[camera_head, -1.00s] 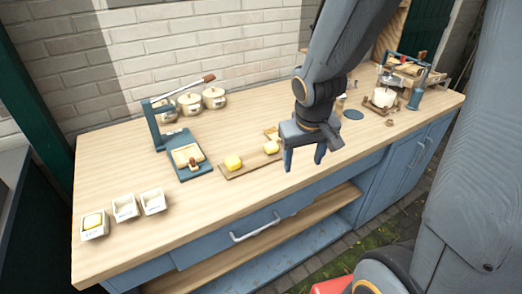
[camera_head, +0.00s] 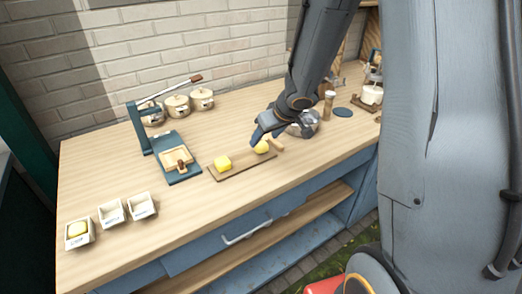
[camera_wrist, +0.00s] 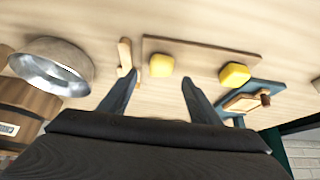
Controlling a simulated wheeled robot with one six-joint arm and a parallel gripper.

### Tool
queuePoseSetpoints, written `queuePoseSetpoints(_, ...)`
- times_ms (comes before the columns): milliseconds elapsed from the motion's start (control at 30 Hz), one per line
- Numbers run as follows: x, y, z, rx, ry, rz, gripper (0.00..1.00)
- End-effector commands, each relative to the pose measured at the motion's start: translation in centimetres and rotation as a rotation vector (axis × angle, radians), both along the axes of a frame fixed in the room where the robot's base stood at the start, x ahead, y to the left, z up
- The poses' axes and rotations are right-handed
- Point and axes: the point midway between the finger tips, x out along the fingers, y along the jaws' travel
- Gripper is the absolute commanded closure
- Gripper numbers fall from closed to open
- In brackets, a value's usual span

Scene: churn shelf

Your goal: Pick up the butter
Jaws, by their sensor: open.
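Two yellow lumps of butter lie on a thin wooden board (camera_head: 240,168). The left lump (camera_head: 222,163) is clear of my gripper, and the right lump (camera_head: 262,147) is close to my gripper (camera_head: 257,140). In the wrist view the near lump (camera_wrist: 161,65) shows just beyond and between the open fingertips (camera_wrist: 156,78), with nothing gripped. The other lump (camera_wrist: 234,74) lies outside the fingers there. Another piece of butter (camera_head: 77,228) sits in the leftmost white dish (camera_head: 79,241).
A teal lever press (camera_head: 172,160) stands left of the board. A metal bowl (camera_wrist: 50,66) and a wooden handle (camera_wrist: 124,55) lie beside the board. Lidded pots (camera_head: 177,105) stand by the wall. Two white dishes (camera_head: 142,206) look empty.

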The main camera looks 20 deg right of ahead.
Motion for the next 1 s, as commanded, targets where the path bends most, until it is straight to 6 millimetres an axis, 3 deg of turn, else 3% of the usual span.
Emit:
queuePoseSetpoints(400, 2.0, 0.8, -4.1, -0.001, 0.001, -0.001, 0.43)
queuePoseSetpoints(700, 2.4, 0.9, -4.4, -0.002, -0.002, 0.0, 0.43)
queuePoseSetpoints(967, 2.4, 0.9, -4.4, -0.001, -0.001, -0.001, 0.85)
queuePoseSetpoints(1000, 2.4, 0.9, -4.4, -0.001, -0.001, -0.001, 0.85)
